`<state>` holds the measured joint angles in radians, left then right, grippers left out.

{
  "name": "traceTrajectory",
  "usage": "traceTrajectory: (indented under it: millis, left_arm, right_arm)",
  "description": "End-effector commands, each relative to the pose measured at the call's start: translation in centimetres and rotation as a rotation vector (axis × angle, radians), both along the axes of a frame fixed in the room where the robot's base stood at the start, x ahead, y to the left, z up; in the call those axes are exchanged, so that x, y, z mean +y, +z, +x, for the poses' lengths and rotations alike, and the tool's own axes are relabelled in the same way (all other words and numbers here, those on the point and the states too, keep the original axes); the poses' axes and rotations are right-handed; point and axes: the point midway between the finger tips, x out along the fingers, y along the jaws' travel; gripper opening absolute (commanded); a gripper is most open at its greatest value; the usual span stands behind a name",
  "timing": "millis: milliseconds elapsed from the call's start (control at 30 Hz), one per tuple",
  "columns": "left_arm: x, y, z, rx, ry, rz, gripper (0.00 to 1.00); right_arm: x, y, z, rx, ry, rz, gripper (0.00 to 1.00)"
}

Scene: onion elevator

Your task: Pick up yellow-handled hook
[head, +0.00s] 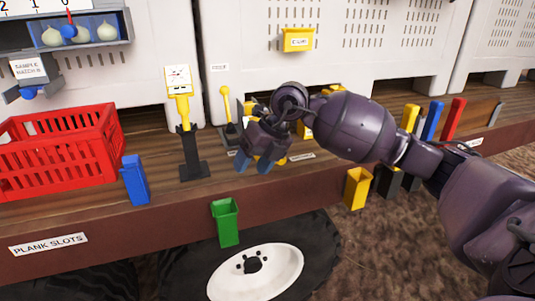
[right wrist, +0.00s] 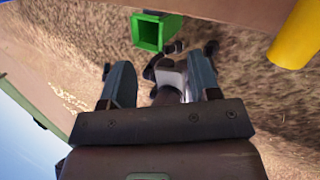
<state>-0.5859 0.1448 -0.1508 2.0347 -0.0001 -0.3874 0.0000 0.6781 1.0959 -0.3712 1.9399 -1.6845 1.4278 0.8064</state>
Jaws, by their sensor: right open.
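No hook shape is plain in either view. In the head view a yellow upright piece (head: 183,112) stands in a black stand on the wooden ledge; I cannot tell if it is the yellow-handled hook. Other yellow pieces are partly hidden behind my right gripper. My right gripper (head: 256,163) is over the ledge, right of that stand, with its fingers pointing down. In the right wrist view its fingers (right wrist: 160,82) are apart, with no yellow handle between them. A yellow cylinder (right wrist: 297,35) shows at that view's upper right. My left gripper is not in view.
A red crate (head: 62,150) and blue holder (head: 135,180) are left on the ledge. A yellow lever (head: 227,105) rises beside my gripper. A green bin (head: 226,221) hangs in front, above a wheel (head: 255,272); a yellow bin (head: 357,188) hangs further right.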

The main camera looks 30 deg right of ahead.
Motion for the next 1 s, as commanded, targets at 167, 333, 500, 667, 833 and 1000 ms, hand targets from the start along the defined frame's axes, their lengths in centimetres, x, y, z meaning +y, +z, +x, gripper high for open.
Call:
traceTrajectory:
  millis: [167, 333, 500, 667, 833, 1000]
  left_arm:
    - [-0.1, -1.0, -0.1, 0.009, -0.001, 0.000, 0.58]
    - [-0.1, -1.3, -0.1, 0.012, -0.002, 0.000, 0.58]
    - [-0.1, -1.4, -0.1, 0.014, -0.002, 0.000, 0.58]
    - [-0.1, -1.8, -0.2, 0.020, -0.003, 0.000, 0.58]
    - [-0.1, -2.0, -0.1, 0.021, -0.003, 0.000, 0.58]
    - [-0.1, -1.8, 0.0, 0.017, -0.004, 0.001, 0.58]
  right_arm:
    - [-5.8, 4.3, 2.2, -0.067, -0.152, -0.308, 0.56]
    - [-8.5, 6.9, 2.6, -0.098, -0.247, -0.436, 0.56]
    - [-9.1, 6.5, 3.0, -0.101, -0.267, -0.459, 0.56]
    - [-9.2, 4.4, 3.7, -0.099, -0.266, -0.456, 0.56]
    - [-9.4, 2.4, 4.5, -0.099, -0.263, -0.455, 0.56]
    - [-9.5, 1.7, 4.6, -0.102, -0.264, -0.456, 0.56]
